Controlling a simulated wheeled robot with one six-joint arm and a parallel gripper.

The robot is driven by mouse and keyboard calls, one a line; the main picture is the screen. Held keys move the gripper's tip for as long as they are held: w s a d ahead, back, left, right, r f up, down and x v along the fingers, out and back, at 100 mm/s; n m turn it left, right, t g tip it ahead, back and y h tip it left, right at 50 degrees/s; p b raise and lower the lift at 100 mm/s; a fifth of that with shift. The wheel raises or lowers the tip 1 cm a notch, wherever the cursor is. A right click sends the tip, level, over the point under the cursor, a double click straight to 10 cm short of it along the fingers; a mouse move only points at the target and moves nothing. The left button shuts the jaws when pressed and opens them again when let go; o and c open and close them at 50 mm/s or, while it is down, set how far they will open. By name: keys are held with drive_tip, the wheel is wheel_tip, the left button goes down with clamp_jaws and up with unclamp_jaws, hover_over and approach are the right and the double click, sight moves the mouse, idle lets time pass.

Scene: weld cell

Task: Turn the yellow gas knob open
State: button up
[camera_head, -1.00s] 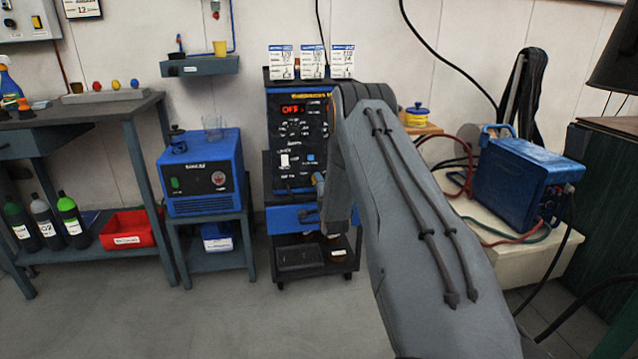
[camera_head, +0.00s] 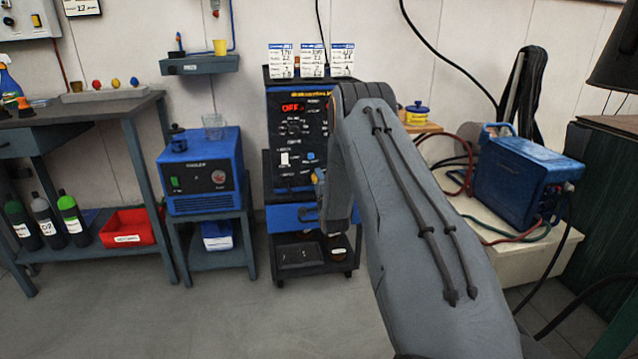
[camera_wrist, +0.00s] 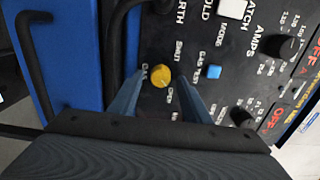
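The yellow gas knob (camera_wrist: 160,76) is round and sits on the dark front panel of the welding machine (camera_wrist: 219,70). Small white lettering surrounds it, with "GAS" on its left; its turn position is hard to read. My gripper (camera_wrist: 161,82) is open, with one blue finger on each side of the knob. Gaps show between the fingers and the knob, and I cannot tell whether the tips reach past its face. In the head view, the welding machine (camera_head: 290,130) shows a red "OFF" display, and my arm hides part of its right side.
A white button (camera_wrist: 232,8), a blue button (camera_wrist: 213,72) and black knobs (camera_wrist: 241,117) lie right of the yellow knob. A black handle (camera_wrist: 35,60) is at left. The blue cooler (camera_head: 200,180) stands left of the machine. The floor (camera_head: 200,320) in front is clear.

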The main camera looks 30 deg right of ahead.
drive_tip(key=p+v, duration=0.1)
drive_tip(key=v, duration=0.7)
drive_tip(key=shift+p, duration=0.3)
drive_tip(key=shift+w, duration=0.1)
